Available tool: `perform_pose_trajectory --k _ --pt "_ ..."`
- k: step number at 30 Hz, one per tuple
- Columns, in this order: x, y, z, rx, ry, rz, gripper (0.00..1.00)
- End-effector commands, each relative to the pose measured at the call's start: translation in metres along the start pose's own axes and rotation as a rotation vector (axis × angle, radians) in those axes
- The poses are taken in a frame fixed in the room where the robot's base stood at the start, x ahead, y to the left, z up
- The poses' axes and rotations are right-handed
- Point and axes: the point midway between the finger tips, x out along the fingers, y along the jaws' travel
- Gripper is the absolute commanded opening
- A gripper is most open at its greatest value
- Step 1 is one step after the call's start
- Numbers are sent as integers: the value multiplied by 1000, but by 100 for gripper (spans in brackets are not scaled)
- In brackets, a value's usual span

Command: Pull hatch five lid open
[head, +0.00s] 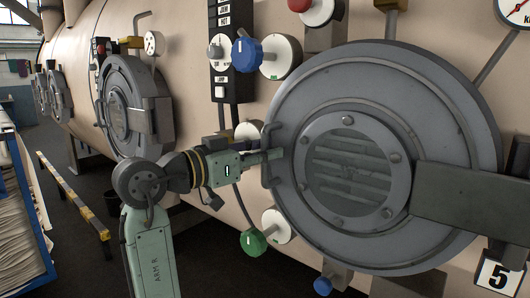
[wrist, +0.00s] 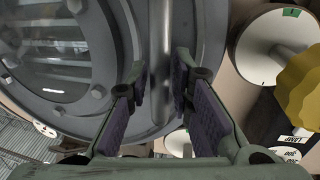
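The hatch five lid (head: 290,225) is a large round grey metal disc with a slotted, bolted centre plate, at the right of the head view. It looks shut against the vessel. Its handle (head: 267,170) is an upright grey bar at the lid's left edge; in the wrist view the bar (wrist: 161,50) runs vertically. My gripper (head: 278,154) is at the handle in the head view. In the wrist view my gripper (wrist: 162,82) has one purple-padded finger on each side of the bar, apart, with narrow gaps visible. Whether the pads touch it lower down is hard to see.
A number 5 plate (head: 500,276) hangs at lower right, below a grey hinge arm (head: 470,194). A blue knob (head: 247,53) and a green knob (head: 253,242) stick out near the handle. Another hatch (head: 118,105) is farther left. A yellow-striped barrier (head: 75,196) stands on the floor.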

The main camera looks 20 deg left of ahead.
Motion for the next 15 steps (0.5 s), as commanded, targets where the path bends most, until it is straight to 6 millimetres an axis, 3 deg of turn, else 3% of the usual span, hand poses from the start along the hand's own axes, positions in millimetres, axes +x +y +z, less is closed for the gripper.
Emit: perform_pose_trajectory --k 8,15 --pt "0 0 0 0 0 0 0" --pt "0 0 0 0 0 0 0"
